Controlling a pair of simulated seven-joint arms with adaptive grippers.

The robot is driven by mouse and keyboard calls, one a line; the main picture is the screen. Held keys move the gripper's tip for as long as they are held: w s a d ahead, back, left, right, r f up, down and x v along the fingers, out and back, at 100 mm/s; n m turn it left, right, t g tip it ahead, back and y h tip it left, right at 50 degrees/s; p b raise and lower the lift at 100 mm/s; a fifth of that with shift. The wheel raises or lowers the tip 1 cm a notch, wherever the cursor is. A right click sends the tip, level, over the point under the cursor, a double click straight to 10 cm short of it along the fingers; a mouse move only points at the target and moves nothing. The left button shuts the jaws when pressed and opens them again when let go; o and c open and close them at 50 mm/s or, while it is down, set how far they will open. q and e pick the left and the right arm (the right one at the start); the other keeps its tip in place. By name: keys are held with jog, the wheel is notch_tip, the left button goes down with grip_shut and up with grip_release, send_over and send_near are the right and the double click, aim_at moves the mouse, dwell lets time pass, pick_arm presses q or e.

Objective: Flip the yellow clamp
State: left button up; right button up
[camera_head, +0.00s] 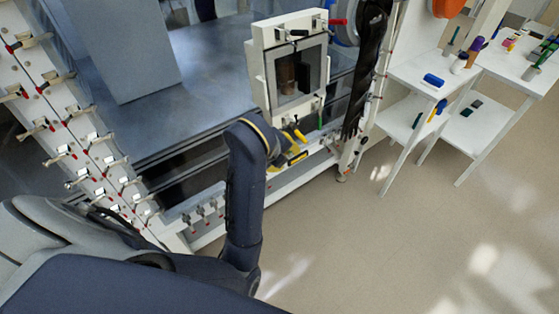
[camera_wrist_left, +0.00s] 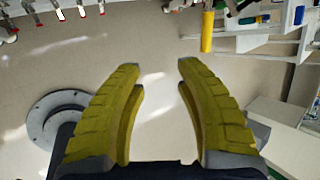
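My left gripper (camera_head: 290,148) has yellow-padded fingers and is at the end of my dark blue arm, below the small white-framed door. In the left wrist view the two fingers (camera_wrist_left: 156,68) are spread wide, with only floor between them. A yellow cylindrical piece (camera_wrist_left: 207,32), which looks like the yellow clamp's handle, stands beyond the right fingertip, apart from it. In the head view I cannot clearly tell it from my yellow fingers. My right gripper is not in view.
A white-framed door (camera_head: 292,72) stands just above my left gripper. A white rail with several red-tipped clamps (camera_head: 65,152) runs down the left. White shelves (camera_head: 400,78) with small tools are at the right. The floor (camera_head: 410,230) at the lower right is clear.

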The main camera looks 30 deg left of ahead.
pick_arm(q)
jog(key=shift+s+a, duration=0.15)
jog(key=shift+s, duration=1.1)
jog(key=shift+o, duration=0.3)
